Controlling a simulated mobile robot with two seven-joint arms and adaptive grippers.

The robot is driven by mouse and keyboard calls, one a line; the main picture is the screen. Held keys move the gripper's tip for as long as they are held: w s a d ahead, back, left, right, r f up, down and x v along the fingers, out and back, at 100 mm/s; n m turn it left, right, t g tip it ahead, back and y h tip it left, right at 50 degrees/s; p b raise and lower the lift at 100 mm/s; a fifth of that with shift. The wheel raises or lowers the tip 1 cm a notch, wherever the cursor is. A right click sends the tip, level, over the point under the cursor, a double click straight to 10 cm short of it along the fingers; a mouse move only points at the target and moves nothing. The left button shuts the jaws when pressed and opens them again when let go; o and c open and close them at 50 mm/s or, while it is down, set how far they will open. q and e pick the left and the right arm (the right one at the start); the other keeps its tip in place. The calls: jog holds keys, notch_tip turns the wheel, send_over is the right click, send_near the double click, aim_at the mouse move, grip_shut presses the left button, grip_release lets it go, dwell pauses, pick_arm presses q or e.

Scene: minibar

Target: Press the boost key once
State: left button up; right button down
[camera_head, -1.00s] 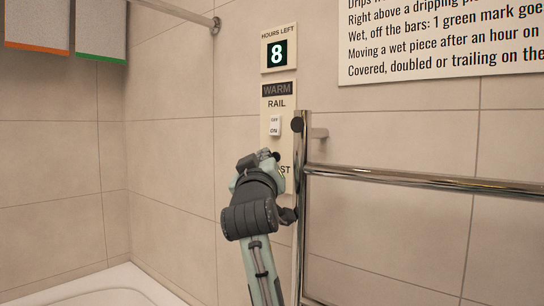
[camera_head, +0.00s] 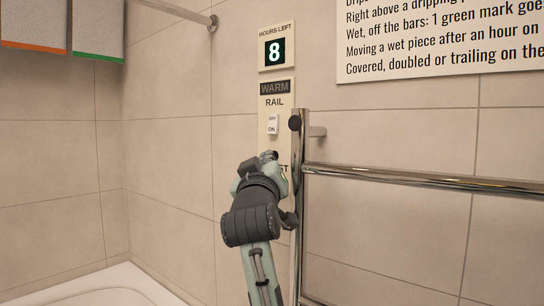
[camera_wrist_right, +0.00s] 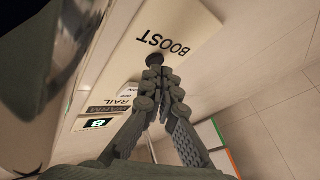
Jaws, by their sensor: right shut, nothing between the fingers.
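A cream panel on the tiled wall bears the label BOOST, large and upside down in the right wrist view (camera_wrist_right: 185,30). A dark round boost key (camera_wrist_right: 154,59) sits below that lettering there. In the head view my right arm hides the key and most of the label; only its last letters show. My right gripper (camera_head: 270,157) is at the panel's lower part, shut and empty. In the right wrist view its fingertips (camera_wrist_right: 158,72) meet right at the key; whether they touch it I cannot tell. My left gripper is not in view.
Above are a WARM RAIL panel with an off/on switch (camera_head: 272,124) and an HOURS LEFT display (camera_head: 275,51) reading 8. A chrome towel rail (camera_head: 430,180) stands close to the right of my gripper. A white basin edge (camera_head: 110,280) is at lower left.

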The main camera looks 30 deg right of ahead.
jog(key=shift+s+a, duration=0.2)
jog(key=shift+a, duration=0.45)
jog(key=shift+s+a, duration=0.25)
jog(key=shift+a, duration=0.45)
jog(key=shift+s+a, duration=0.2)
jog(key=shift+a, duration=0.45)
